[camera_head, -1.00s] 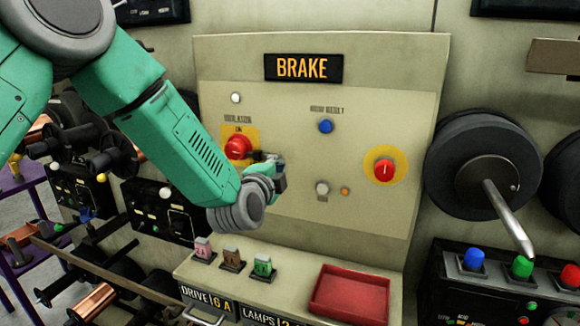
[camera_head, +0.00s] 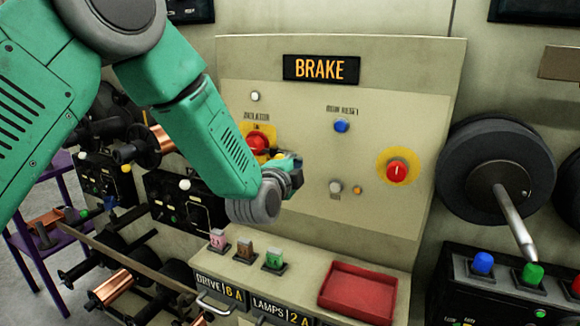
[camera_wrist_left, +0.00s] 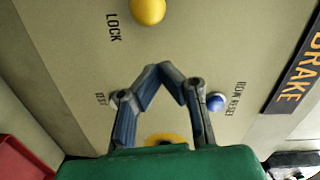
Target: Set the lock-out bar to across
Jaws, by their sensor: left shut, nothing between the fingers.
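A yellow ball knob (camera_wrist_left: 148,10) stands beside the word LOCK at the top of the left wrist view. It may be the end of the lock-out bar; no bar is clearly visible, so its position cannot be told. My left gripper (camera_wrist_left: 165,72) is shut and empty in front of the panel, with its fingertips apart from the knob in the picture. In the head view, my left gripper (camera_head: 290,163) is just below and right of the red isolator knob (camera_head: 257,142). The hand and forearm hide the panel's lower left. My right gripper is not in view.
The BRAKE panel (camera_head: 395,70) carries a blue reset button (camera_head: 341,126), a white test button (camera_head: 335,186) and a red knob (camera_head: 397,172) on yellow. A red tray (camera_head: 357,292) and several small coloured blocks are on the ledge below. A reel with a metal handle (camera_head: 515,225) is at right.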

